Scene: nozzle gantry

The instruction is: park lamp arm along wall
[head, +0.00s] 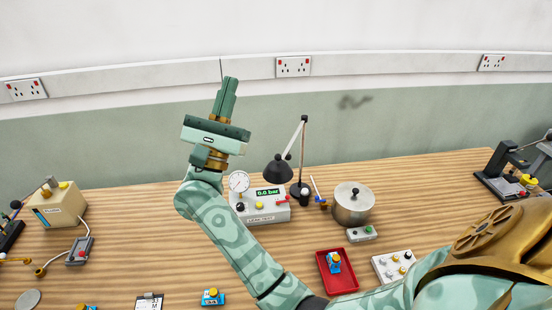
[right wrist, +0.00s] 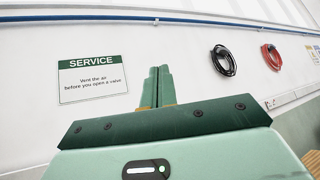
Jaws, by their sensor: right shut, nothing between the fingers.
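The lamp shows in the head view right of the middle, with a dark shade (head: 278,169) and a thin jointed arm (head: 304,140). Its arm rises to a point near the wall and its shade hangs over the right end of the gauge box. My right gripper (head: 230,82) stands raised to the left of the lamp, fingers pointing up, apart from it. In the right wrist view its fingers (right wrist: 158,72) are together with nothing between them. The lamp does not show in that view. My left gripper is not in view.
A leak-test box (head: 262,208) with a gauge stands below the lamp. A steel pot (head: 352,204) stands right of it, and a red tray (head: 337,271) nearer. The wall behind carries sockets (head: 293,67). A service sign (right wrist: 92,78) shows in the wrist view.

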